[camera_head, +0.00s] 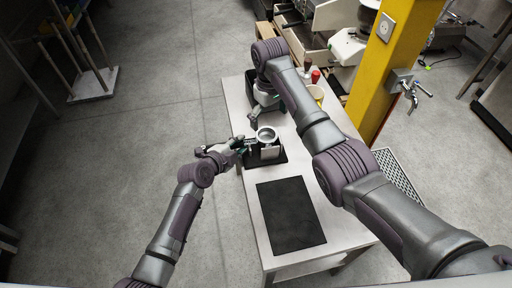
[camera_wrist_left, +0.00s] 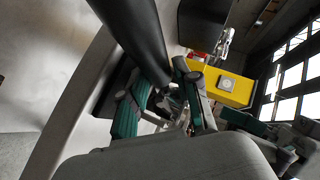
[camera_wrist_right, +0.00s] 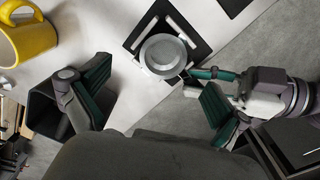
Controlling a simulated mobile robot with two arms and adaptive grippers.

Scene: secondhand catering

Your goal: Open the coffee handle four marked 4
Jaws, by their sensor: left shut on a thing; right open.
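A round metal coffee filter holder (camera_head: 266,135) sits on a small dark stand at the table's left edge. In the right wrist view its round metal cup (camera_wrist_right: 163,53) is seen from above, on a black and white square base. My left gripper (camera_head: 242,147) is beside it and shut on its black handle (camera_wrist_left: 138,35), which is large in the left wrist view between the fingers (camera_wrist_left: 165,103). My right gripper (camera_head: 262,112) is above the table behind the holder. Its fingers (camera_wrist_right: 150,95) are spread apart and empty. No number 4 is legible.
A black mat (camera_head: 290,214) lies on the near part of the table (camera_head: 262,240). A yellow mug (camera_wrist_right: 27,42) and items with red and dark tops (camera_head: 315,76) stand farther back. A yellow post (camera_head: 400,60) with a tap (camera_head: 405,85) rises at the right. My right arm spans the table.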

